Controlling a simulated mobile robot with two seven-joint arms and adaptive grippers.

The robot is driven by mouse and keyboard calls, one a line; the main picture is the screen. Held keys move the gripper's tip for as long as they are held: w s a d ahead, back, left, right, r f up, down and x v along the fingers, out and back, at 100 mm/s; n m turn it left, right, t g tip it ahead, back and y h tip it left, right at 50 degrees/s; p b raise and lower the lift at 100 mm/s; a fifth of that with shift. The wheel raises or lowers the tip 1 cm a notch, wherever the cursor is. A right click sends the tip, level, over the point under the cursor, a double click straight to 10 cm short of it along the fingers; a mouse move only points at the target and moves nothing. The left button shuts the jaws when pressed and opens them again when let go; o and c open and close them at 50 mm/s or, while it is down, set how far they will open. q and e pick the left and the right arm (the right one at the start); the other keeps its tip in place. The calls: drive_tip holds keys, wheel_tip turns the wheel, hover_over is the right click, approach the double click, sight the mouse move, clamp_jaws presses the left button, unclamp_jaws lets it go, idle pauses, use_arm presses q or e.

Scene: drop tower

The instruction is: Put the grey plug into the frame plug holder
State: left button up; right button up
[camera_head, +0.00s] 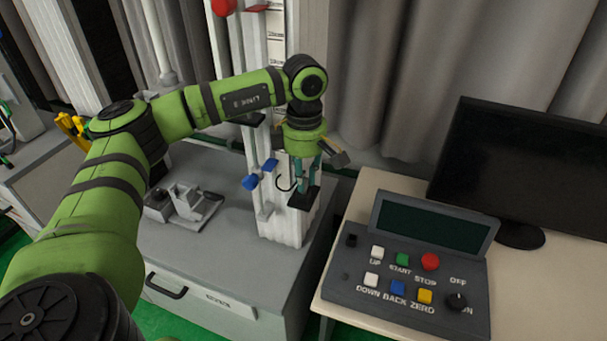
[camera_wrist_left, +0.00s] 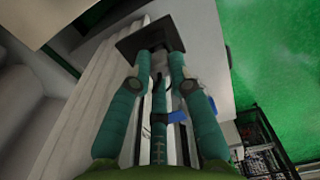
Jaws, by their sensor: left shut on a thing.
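My left gripper (camera_head: 305,184), with teal fingers pointing down, is in front of the right side of the white tower frame (camera_head: 282,222). It is shut on a dark grey flat square piece (camera_head: 303,199), which I take to be the grey plug. In the left wrist view the fingertips (camera_wrist_left: 160,58) close on this dark square (camera_wrist_left: 136,42), and its far edge sticks out past them. I cannot make out the frame plug holder for certain. I cannot tell whether the square touches the frame. My right gripper is not in view.
Blue clamps (camera_head: 262,174) stick out of the frame left of the gripper. A grey metal fixture (camera_head: 190,203) sits on the grey cabinet (camera_head: 215,240). On the right, a control box (camera_head: 415,265) and a monitor (camera_head: 520,175) stand on a beige table (camera_head: 365,190).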

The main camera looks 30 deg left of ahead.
use_arm(q)
drive_tip(key=shift+f, duration=0.3)
drive_tip(key=o, duration=0.9)
drive_tip(key=shift+o, duration=0.2)
drive_tip(key=shift+r, duration=0.15)
wheel_tip(320, 180, up, 12)
drive_tip(key=shift+w, duration=0.1)
